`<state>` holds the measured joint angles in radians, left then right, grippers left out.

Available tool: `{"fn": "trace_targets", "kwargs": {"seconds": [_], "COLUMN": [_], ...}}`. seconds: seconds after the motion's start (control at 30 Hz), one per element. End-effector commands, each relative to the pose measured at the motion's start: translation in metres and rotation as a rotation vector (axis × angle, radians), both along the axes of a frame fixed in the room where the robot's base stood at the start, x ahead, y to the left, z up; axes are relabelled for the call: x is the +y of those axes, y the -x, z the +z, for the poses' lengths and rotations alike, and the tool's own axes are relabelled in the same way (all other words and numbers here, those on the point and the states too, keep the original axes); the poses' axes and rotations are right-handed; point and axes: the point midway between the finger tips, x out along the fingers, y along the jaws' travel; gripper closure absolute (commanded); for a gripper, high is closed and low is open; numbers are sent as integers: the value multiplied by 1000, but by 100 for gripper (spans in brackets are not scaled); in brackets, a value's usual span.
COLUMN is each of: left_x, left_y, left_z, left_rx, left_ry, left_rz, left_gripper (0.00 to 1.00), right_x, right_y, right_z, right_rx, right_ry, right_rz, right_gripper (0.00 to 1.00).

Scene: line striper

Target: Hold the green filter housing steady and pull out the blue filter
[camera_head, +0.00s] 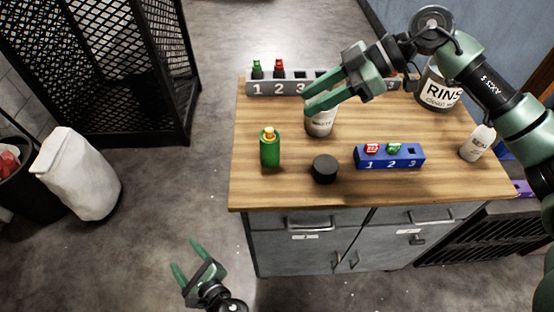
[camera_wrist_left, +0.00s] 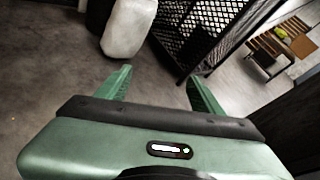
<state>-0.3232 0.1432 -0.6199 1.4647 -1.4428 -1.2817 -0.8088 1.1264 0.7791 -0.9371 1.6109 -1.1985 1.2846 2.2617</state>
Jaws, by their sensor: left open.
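A green filter housing (camera_head: 268,152), an upright cylinder, stands on the left part of the wooden table in the head view. A small orange-yellow piece (camera_head: 269,132) shows at its top; I see no blue filter in it. My left gripper (camera_head: 186,257) is open and empty, low over the floor in front of the table, well apart from the housing. It also shows in the left wrist view (camera_wrist_left: 158,78), with floor between its fingers. My right gripper (camera_head: 308,104) is above the table, right of and behind the housing, over a white jar.
On the table (camera_head: 250,190) are a black round cap (camera_head: 324,169), a blue numbered block (camera_head: 390,157), a grey numbered rack (camera_head: 262,88), a white jar (camera_head: 321,123), a RINSE container (camera_head: 438,92) and a white bottle (camera_head: 477,143). A black mesh cage (camera_head: 150,60) stands left.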

Motion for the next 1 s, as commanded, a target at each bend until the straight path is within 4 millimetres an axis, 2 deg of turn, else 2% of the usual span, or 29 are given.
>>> {"fn": "trace_targets", "kwargs": {"seconds": [0.03,0.1,0.3,0.4,0.57,0.77,1.0], "left_x": [-5,-11,-24,-27,-30,-85,-178], "left_y": [-5,-9,4,19,49,-16,-88], "left_z": [30,71,178,219,276,256,248], "left_rx": [-52,-122,-318,-398,-516,-328,-157], "left_ry": [-65,-159,-366,-434,-512,-493,-502], "left_rz": [-11,-13,45,94,194,39,-231], "left_gripper": [33,33,33,33,33,33,33], "right_x": [0,0,0,0,0,0,0], "right_y": [0,0,0,0,0,0,0], "right_z": [0,0,0,0,0,0,0], "right_rx": [0,0,0,0,0,0,0], "right_ry": [0,0,0,0,0,0,0], "right_rz": [0,0,0,0,0,0,0], "right_gripper": [64,64,64,64,64,64,64]}}
